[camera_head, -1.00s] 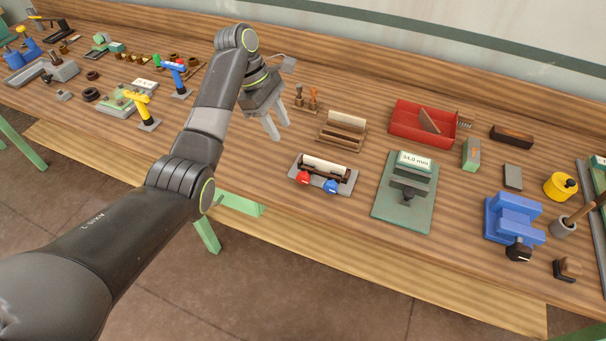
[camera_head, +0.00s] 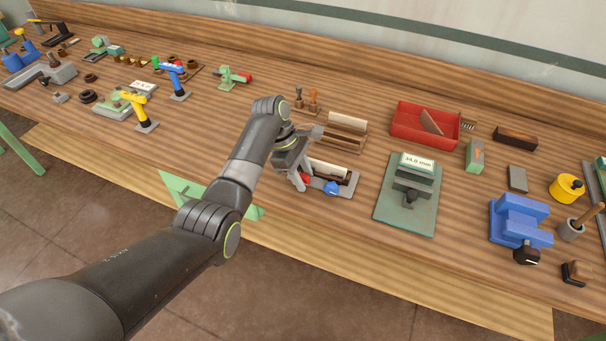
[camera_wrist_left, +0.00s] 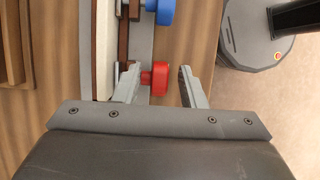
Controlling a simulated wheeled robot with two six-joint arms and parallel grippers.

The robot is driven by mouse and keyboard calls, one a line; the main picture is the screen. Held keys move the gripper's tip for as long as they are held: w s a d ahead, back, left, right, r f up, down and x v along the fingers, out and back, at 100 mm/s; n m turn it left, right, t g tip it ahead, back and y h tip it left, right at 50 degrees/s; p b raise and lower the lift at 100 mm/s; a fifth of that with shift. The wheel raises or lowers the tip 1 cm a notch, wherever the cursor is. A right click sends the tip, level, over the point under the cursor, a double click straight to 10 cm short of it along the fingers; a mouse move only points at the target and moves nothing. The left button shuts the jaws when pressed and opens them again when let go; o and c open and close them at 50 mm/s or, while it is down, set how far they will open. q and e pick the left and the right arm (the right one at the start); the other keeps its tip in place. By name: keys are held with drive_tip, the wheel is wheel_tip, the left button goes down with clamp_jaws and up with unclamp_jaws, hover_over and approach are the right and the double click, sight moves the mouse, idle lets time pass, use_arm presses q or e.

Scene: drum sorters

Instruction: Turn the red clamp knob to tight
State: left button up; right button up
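The red clamp knob (camera_wrist_left: 158,78) sits on the front side of a grey clamp fixture (camera_head: 348,188) that holds a pale cylinder (camera_head: 328,168). In the wrist view the knob lies between the two open fingers of my left gripper (camera_head: 300,184). The left finger is close to the knob's shaft side, and a clear gap shows between the knob and the right finger. In the head view the gripper mostly covers the red knob. A blue knob (camera_head: 332,188) on the same fixture also shows in the wrist view (camera_wrist_left: 161,10). My right gripper is not in view.
A green plate with a gauge (camera_head: 407,215) lies right of the fixture. A wooden holder (camera_head: 340,137) and a red tray (camera_head: 452,137) stand behind. A blue vise (camera_head: 520,220) is farther right. The bench front edge is close, with open floor beyond.

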use_arm(q)
drive_tip(key=shift+f, duration=0.1)
drive_tip(key=shift+c, duration=0.4)
clamp_jaws()
drive_tip(key=shift+d+p, duration=0.1)
drive_tip(key=shift+p, duration=0.35)
drive_tip(key=y+p, duration=0.1)
drive_tip(key=p, duration=0.1)
drive_tip(key=t+y+p, duration=0.1)
drive_tip(key=shift+s+d+r+y+p, duration=0.1)
drive_tip(key=shift+d+r+y+p, duration=0.15)
drive_tip(key=shift+r+y+p, duration=0.05)
drive_tip(key=shift+d+f+t+y+p, duration=0.2)
drive_tip(key=shift+t+y+p, duration=0.3)
drive_tip(key=shift+y, duration=0.4)
drive_tip(key=shift+f+t+y, duration=0.25)
drive_tip(key=shift+t+y, duration=0.05)
drive_tip(key=shift+y, duration=0.7)
drive_tip(key=shift+o, duration=0.4)
unclamp_jaws()
drive_tip(key=shift+s, duration=0.1)
